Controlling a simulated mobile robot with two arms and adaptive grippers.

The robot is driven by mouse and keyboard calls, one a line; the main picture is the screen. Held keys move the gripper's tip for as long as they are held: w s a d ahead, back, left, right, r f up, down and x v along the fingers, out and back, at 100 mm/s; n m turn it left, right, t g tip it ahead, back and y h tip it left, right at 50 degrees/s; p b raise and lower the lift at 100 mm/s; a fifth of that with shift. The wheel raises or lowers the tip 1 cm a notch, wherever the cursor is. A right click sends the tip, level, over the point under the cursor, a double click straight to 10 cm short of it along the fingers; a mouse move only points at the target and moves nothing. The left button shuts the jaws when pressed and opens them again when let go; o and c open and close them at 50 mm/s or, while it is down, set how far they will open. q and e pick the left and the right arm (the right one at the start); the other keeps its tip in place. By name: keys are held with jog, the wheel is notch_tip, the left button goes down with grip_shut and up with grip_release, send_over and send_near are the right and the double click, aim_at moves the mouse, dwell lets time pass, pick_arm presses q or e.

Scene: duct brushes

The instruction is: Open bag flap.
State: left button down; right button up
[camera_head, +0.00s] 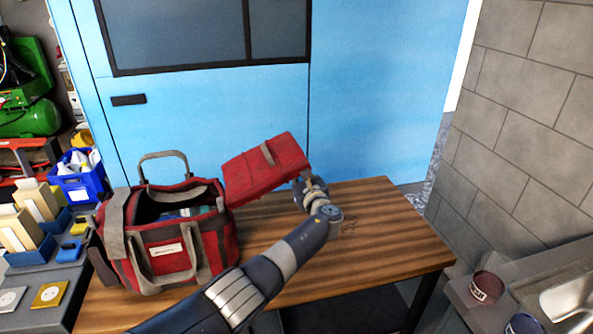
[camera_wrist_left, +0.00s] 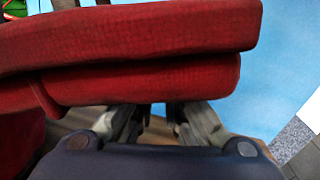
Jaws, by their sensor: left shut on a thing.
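The red and grey tool bag (camera_head: 225,240) stands upright on the left part of the wooden table. Its top is open, and a dark inside with something bluish shows. The red bag flap (camera_head: 280,160) is swung up and out to the right of the opening, tilted, with a grey strap on it. My left gripper (camera_head: 303,183) is at the flap's right edge, shut on it. In the left wrist view the flap (camera_wrist_left: 150,85) fills the upper part, and the fingers (camera_wrist_left: 158,118) meet its underside; the fingertips are hidden. My right gripper is not in view.
The wooden table (camera_head: 375,235) is clear to the right of the bag. A blue cabinet (camera_head: 375,90) stands behind it. Blue bins (camera_head: 80,185) and small parts crowd the left. A block wall (camera_head: 530,130) and a shelf with a red cup (camera_head: 486,288) are at right.

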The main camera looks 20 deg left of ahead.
pick_arm(q)
jog(key=shift+d+r, duration=0.1)
jog(key=shift+d, duration=0.05)
jog(key=c, duration=1.7)
grip_release()
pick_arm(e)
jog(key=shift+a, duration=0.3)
pick_arm(q)
jog(key=shift+s, duration=0.1)
jog(key=v, duration=1.2)
jog(key=shift+d, duration=0.1)
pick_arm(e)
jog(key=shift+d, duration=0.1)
